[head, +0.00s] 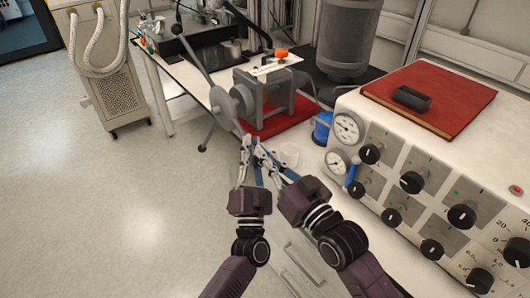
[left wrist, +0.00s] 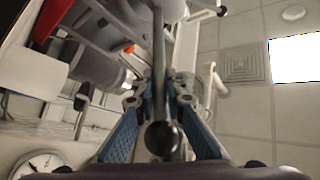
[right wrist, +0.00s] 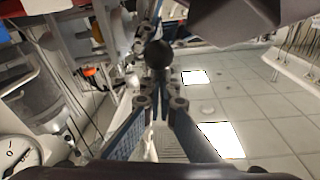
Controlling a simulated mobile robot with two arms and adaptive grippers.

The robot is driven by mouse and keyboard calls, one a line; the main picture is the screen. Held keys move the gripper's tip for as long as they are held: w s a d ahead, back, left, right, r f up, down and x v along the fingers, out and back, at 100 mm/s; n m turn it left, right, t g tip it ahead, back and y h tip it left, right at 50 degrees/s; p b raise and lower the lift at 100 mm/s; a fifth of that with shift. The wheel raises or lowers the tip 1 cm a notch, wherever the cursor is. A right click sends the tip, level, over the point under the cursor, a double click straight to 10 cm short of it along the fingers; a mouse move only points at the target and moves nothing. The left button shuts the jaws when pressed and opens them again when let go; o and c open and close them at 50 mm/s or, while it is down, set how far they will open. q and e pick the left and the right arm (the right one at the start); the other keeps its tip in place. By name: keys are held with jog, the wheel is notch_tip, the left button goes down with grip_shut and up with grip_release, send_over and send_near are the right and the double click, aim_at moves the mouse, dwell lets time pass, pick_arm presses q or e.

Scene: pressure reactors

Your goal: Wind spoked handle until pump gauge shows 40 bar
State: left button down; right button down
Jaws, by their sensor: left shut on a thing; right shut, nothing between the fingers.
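The spoked handle (head: 222,108) is on the near left side of the grey pump (head: 272,92), its dark spokes ending in ball knobs. One spoke points up and left, and another ends in a knob at lower left. My left gripper (head: 246,145) is shut on a spoke; in the left wrist view the spoke's ball knob (left wrist: 161,138) sits between the fingers. My right gripper (head: 261,152) is shut and empty close beside it; a dark knob (right wrist: 158,53) shows ahead of its fingertips. Two round gauges, upper (head: 347,128) and lower (head: 337,162), have readings too small to tell.
A white control panel (head: 430,150) with several black knobs stands at right, a red book (head: 430,95) on top. A grey cylinder vessel (head: 347,40) stands behind.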

pick_arm(q)
jog(key=shift+r, duration=0.2)
pick_arm(e)
jog(key=shift+s+f, duration=0.1)
jog(key=shift+f, duration=1)
pick_arm(q)
jog(key=c, duration=2)
grip_release()
jog(key=shift+o, duration=0.2)
jog(key=shift+s+d+f, duration=0.1)
jog(key=shift+f, duration=0.05)
pick_arm(e)
jog(key=shift+r, duration=0.1)
